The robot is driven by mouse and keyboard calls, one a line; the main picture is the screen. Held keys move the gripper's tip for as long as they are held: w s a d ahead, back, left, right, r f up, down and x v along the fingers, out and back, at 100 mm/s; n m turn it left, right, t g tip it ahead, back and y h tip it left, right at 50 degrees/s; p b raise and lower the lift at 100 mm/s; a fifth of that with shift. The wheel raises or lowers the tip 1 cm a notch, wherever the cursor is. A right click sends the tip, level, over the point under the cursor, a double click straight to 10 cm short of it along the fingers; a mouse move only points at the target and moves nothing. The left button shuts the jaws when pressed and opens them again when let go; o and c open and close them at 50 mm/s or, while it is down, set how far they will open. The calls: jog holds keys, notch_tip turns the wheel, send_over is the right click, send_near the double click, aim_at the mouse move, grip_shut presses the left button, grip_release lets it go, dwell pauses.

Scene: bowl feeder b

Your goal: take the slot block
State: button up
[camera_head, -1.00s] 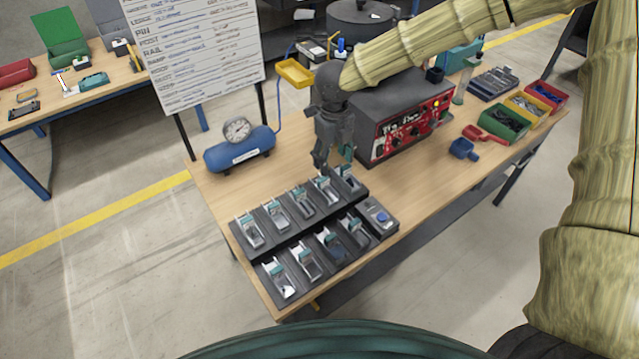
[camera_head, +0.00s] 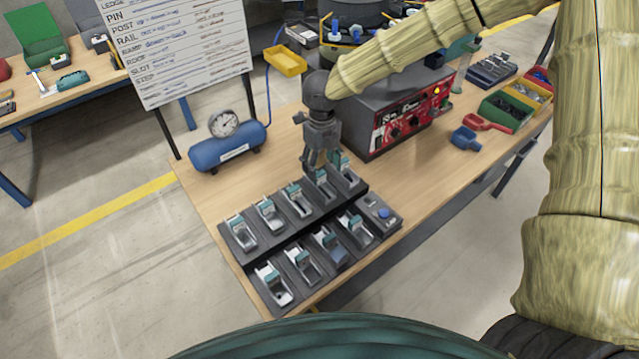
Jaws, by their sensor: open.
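A dark two-row rack (camera_head: 360,186) stands on the near part of the wooden table. Its compartments hold several small grey and metallic blocks with teal tabs. The labels are too small to read, so I cannot tell which one is the slot block. My gripper (camera_head: 316,163) points down over the right part of the back row, its fingers apart and nothing seen between them. It partly hides the compartments behind its tips. I cannot tell whether the tips touch any block.
A grey control box with a red panel (camera_head: 412,112) stands close right of my gripper. A blue air tank (camera_head: 228,150) with a gauge is at the left. Bare tabletop lies between tank and rack.

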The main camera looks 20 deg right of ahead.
aim_at(319, 173)
notch_tip(319, 173, down, 2)
jog(key=shift+f, duration=0.1)
jog(key=f+p, duration=0.2)
jog(key=f, duration=0.1)
jog(key=shift+a+f, duration=0.1)
jog(key=shift+a, duration=0.2)
jog(key=shift+f, duration=0.85)
jog(key=shift+c, duration=0.4)
jog(key=c, duration=1.2)
jog(key=shift+r, duration=0.1)
